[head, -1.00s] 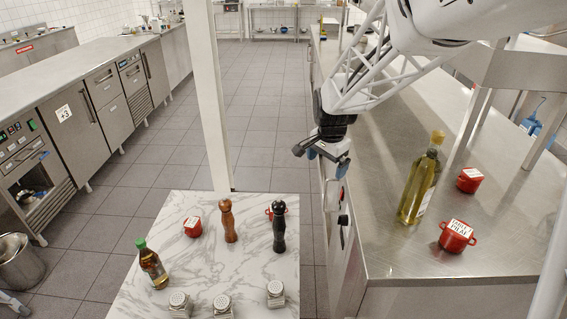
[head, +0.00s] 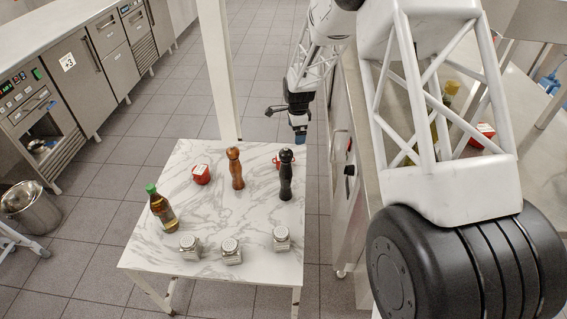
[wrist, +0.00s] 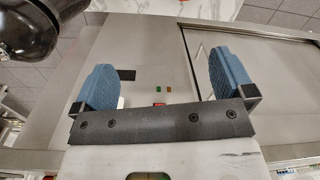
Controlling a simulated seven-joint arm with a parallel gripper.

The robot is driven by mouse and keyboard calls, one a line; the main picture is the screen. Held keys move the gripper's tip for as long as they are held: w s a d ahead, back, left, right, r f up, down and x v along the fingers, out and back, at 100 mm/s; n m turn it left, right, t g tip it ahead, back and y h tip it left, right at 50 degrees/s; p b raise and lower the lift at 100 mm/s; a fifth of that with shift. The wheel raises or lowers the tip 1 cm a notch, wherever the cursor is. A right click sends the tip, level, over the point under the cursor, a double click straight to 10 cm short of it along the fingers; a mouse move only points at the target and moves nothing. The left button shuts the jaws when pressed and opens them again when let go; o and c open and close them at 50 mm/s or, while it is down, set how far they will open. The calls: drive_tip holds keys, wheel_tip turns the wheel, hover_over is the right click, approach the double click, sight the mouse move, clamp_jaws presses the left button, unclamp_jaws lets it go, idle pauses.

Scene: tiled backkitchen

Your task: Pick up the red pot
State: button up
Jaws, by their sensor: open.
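A small red pot (head: 201,174) with a white lid label stands on the marble table, left of the brown mill. Another red pot (head: 483,136) stands on the steel counter, partly covered by my arm. My gripper (head: 299,128) hangs beyond the marble table's far right corner, beside the counter front and apart from every pot. In the wrist view my gripper (wrist: 164,80) is open, its blue fingers apart with nothing between them, facing steel cabinet fronts.
The marble table (head: 225,263) also holds a brown mill (head: 236,168), a black mill (head: 286,176), a green-capped bottle (head: 162,211) and several shakers (head: 231,251). An oil bottle (head: 436,128) stands on the counter behind my arm.

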drive_tip(key=w+a+f+m, duration=0.1)
drive_tip(key=f, duration=0.3)
drive_tip(key=w+a+f+m, duration=0.1)
drive_tip(key=w+a+f, duration=0.1)
drive_tip(key=f, duration=0.3)
drive_tip(key=w+a+f, duration=0.1)
drive_tip(key=a+f, duration=0.1)
drive_tip(key=f, duration=0.2)
drive_tip(key=shift+w+a+f+m, duration=0.2)
drive_tip(key=shift+m, duration=0.2)
drive_tip(key=shift+f, duration=1.25)
drive_tip(key=shift+f, duration=0.15)
drive_tip(key=shift+w+f, duration=0.1)
drive_tip(key=shift+f, duration=2.35)
drive_tip(key=c, duration=1.1)
